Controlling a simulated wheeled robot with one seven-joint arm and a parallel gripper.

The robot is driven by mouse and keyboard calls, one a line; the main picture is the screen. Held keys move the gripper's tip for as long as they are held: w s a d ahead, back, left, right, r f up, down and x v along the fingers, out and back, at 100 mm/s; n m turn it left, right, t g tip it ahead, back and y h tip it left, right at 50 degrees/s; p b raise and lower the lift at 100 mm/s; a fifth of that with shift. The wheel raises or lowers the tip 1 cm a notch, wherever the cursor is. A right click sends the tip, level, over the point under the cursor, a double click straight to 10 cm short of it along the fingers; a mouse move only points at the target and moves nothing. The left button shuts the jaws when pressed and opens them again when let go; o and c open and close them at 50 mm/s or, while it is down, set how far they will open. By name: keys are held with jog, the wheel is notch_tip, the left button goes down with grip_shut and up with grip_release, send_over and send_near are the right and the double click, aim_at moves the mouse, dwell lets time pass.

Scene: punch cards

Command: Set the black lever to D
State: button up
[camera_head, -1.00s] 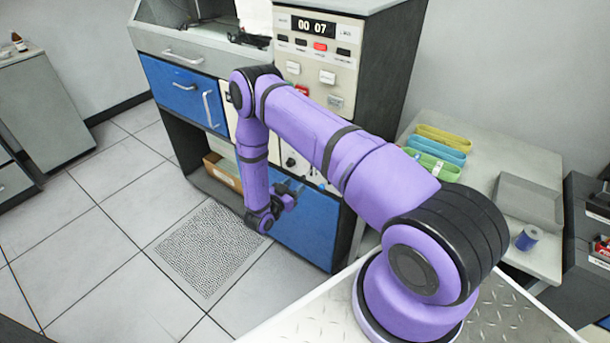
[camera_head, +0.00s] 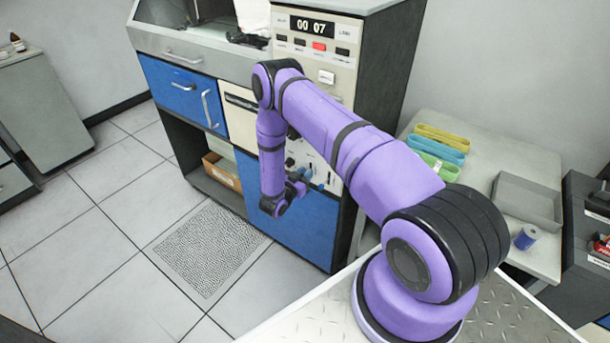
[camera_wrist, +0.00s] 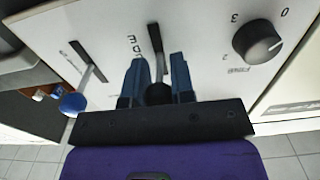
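The black lever (camera_wrist: 158,92) has a round black knob on a thin rod. The rod comes out of a dark slot in the pale panel (camera_wrist: 205,35), with small letters beside the slot, partly legible as a D. In the wrist view, the blue fingers of my gripper (camera_wrist: 157,78) stand on either side of the lever, with its knob between them. They look open; whether they touch the knob is unclear. In the head view, my gripper (camera_head: 297,183) is at the lower front of the machine, and the black lever is hard to make out behind my arm.
A lever with a blue knob (camera_wrist: 72,103) is left of my gripper in the wrist view. A black rotary dial (camera_wrist: 257,42) with numbers is on the right. A blue door (camera_head: 300,235) lies below the panel. The floor in front is clear.

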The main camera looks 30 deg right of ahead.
grip_shut()
jog(key=shift+f, duration=1)
jog(key=o, duration=0.7)
grip_release()
jog(key=v, duration=1)
jog(key=shift+a, duration=0.3)
jog(key=shift+s+r, duration=0.1)
jog(key=shift+s, duration=0.05)
